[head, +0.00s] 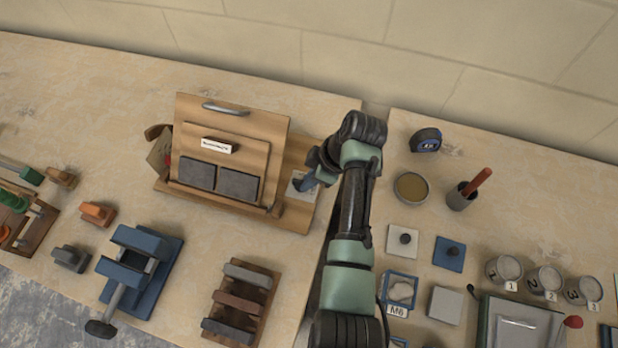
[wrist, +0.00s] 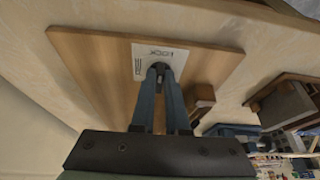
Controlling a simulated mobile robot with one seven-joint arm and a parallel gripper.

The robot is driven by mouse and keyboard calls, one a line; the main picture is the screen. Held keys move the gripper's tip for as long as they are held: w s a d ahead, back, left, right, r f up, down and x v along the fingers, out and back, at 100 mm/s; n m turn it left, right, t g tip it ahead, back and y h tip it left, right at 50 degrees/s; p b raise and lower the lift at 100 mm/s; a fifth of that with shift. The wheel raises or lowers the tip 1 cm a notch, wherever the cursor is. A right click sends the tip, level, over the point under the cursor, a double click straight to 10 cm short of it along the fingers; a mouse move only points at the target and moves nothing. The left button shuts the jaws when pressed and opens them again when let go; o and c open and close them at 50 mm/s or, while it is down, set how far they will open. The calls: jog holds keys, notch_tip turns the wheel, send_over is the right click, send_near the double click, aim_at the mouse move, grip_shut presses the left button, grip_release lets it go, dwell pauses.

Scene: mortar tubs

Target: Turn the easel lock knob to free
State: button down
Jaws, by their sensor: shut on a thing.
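The wooden easel (head: 277,128) stands on the left table with its panel leaning back, and its base board reaches right under my gripper. A white label plate (head: 296,191) lies on that board's right part. In the wrist view the plate (wrist: 143,52) carries dark lettering that looks like LOCK, with other marks too small to read. My gripper (wrist: 160,70) points down at the plate, its blue fingers shut on the small dark lock knob (wrist: 160,64). The fingers hide most of the knob, so I cannot tell its turn angle. My gripper also shows in the head view (head: 304,184).
Two dark grey blocks (head: 238,185) rest on the easel's ledge. A blue clamp-like fixture (head: 140,268) and a wooden rack of bars (head: 240,302) stand in front. Tubs, tools and a tape measure (head: 426,140) are on the right table, across a gap.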

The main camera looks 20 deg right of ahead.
jog(key=n+b, duration=0.1)
jog(key=n+g+b, duration=0.1)
jog(key=n, duration=0.1)
jog(key=n+b, duration=0.1)
jog(key=b, duration=0.1)
jog(key=shift+w+d+f+g+y, duration=0.2)
jog(key=shift+w+g+y, duration=0.1)
jog(key=shift+w, duration=0.05)
jog(key=n+g+b, duration=0.1)
jog(key=n+b, duration=0.3)
jog(key=shift+w+n+g, duration=0.35)
jog(key=shift+n+g, duration=0.05)
jog(key=n+b, duration=0.2)
jog(key=n+g+b, duration=0.1)
jog(key=shift+w+a+r+n, duration=0.1)
jog(key=shift+w+a+n, duration=0.05)
jog(key=shift+w+n, duration=0.15)
jog(key=shift+w+a+r+n+g+h+b, duration=0.1)
jog(key=shift+n+g+h+b, duration=0.3)
jog(key=shift+n, duration=0.5)
jog(key=shift+w+a+n+g+h+b, duration=0.1)
jog(key=shift+n+g+h+b, duration=0.25)
jog(key=shift+n, duration=0.55)
jog(key=c, duration=0.9)
grip_release()
jog(key=shift+v, duration=3.75)
jog(key=shift+s, duration=0.15)
